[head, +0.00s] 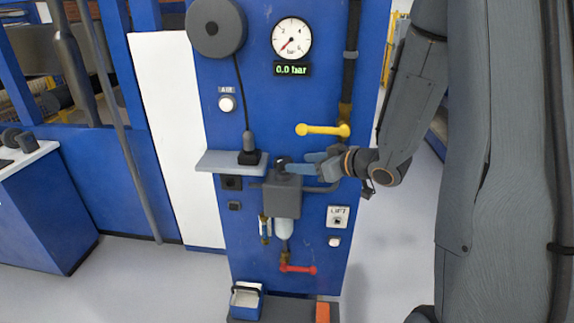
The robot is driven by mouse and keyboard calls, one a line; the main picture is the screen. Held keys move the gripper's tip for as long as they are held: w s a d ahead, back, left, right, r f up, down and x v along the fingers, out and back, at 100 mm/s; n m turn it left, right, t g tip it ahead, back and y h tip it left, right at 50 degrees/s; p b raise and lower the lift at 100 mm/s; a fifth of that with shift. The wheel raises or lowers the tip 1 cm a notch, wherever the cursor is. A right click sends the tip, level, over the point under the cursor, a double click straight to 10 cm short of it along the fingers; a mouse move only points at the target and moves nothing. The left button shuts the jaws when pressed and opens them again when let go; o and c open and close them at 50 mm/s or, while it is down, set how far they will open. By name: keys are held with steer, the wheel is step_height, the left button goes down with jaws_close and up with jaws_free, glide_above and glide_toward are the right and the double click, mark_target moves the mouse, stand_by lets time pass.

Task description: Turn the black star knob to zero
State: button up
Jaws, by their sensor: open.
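The black star knob (283,160) is small and dark on top of the grey regulator block (282,195), in front of the blue panel. My gripper (294,164) reaches in from the right, level with the knob. Its blue-grey fingers are open, with their tips at the knob; I cannot tell whether they touch it. The fingers partly hide the knob. The round white gauge (291,38) has its red needle pointing to the lower left. The display (291,69) under it reads 0.0 bar.
A yellow lever (322,129) sits just above my gripper. A grey shelf (229,163) juts out to the left of the knob, with a black device (249,150) on it. A clear bowl (284,228) and a red lever (298,268) are below.

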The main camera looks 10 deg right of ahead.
mark_target(287, 161)
steer(key=p+x, duration=0.1)
steer(key=x, duration=0.6)
steer(key=shift+w+a+f, duration=0.1)
steer(key=shift+w+a, duration=0.05)
steer(key=c, duration=0.8)
